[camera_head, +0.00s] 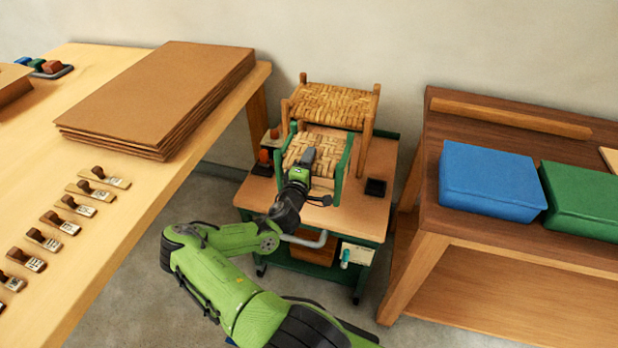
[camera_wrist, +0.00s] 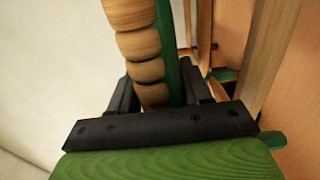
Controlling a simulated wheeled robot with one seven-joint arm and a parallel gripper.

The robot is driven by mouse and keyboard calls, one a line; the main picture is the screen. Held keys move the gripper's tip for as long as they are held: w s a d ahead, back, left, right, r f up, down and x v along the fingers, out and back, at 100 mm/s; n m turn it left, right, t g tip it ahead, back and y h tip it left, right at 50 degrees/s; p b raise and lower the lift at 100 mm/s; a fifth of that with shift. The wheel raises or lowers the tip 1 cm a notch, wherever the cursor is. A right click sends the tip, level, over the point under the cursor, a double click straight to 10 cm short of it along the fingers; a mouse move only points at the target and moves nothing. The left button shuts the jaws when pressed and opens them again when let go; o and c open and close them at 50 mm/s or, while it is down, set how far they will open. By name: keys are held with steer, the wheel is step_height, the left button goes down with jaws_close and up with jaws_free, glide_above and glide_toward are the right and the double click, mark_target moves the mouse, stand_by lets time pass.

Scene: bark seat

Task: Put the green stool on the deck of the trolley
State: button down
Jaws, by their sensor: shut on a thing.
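The green stool (camera_head: 322,143) has green legs and a woven straw seat. It is upright over the front half of the deck of the trolley (camera_head: 362,212); I cannot tell whether its feet touch the deck. My gripper (camera_head: 306,160) is at the near edge of its seat, shut on it. In the wrist view, the black fingers of my gripper (camera_wrist: 160,92) sit either side of the stool's woven edge and green rail (camera_wrist: 168,45). My arm hides part of the seat and the front legs.
A plain wooden stool (camera_head: 335,104) stands right behind on the trolley. Orange-topped items (camera_head: 266,152) and a small black box (camera_head: 375,187) flank the green stool on the deck. A workbench (camera_head: 150,195) is at left; a brown bench (camera_head: 440,215) with blue and green cushions is at right.

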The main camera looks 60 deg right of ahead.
step_height(320, 180, down, 5)
steer(key=shift+w+f+b, duration=0.1)
steer(key=shift+b, duration=0.8)
steer(key=shift+f, duration=0.15)
steer(key=shift+c, duration=2.4)
jaws_free()
steer(key=s+a+p, duration=0.2)
steer(key=a, duration=1)
steer(key=shift+r, duration=0.2)
